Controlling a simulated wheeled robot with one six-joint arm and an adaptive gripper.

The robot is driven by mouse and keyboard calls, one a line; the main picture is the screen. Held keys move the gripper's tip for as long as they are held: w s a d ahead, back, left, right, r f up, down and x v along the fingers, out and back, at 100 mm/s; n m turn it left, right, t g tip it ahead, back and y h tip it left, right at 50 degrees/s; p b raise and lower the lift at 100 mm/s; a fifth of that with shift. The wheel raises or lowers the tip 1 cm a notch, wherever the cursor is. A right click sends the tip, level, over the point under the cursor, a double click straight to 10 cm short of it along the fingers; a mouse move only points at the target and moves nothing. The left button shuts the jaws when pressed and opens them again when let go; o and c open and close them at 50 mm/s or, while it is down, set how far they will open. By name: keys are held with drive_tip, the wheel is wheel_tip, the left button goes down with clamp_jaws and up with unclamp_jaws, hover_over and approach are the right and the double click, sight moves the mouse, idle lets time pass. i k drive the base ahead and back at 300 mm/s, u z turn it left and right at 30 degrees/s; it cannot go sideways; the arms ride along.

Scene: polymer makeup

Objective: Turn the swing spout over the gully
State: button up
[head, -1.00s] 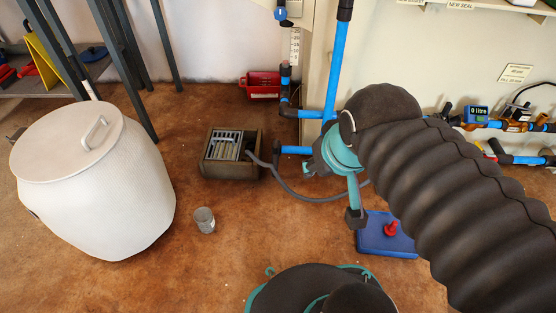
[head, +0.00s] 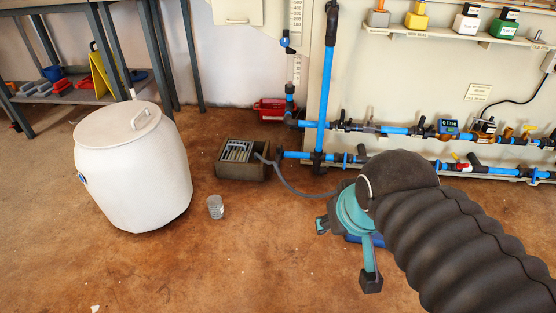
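The gully (head: 263,172) is a low brown box with a pale grating on the floor near the wall. A blue pipe end with a dark fitting (head: 280,155) sits just right of it and may be the swing spout; I cannot tell its exact direction. A grey hose (head: 292,188) runs from the gully's right side toward my arm. My gripper (head: 346,254), teal with dark fingertips, is in front and to the right of the gully, apart from it. Its fingers are spread, with nothing seen held between them. My dark ribbed arm hides the floor behind it.
A white lidded drum (head: 135,170) stands at left, with a small clear jar (head: 215,207) beside it. Blue pipework with valves (head: 395,130) runs along the right wall. The front floor is mostly clear.

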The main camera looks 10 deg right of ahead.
sight(279, 151)
drive_tip(key=u, duration=0.6)
drive_tip(key=i, duration=0.5)
drive_tip(key=u, duration=0.85)
drive_tip(key=i, duration=0.7)
drive_tip(key=z, duration=0.75)
drive_tip(key=i, duration=0.6)
drive_tip(key=z, duration=0.75)
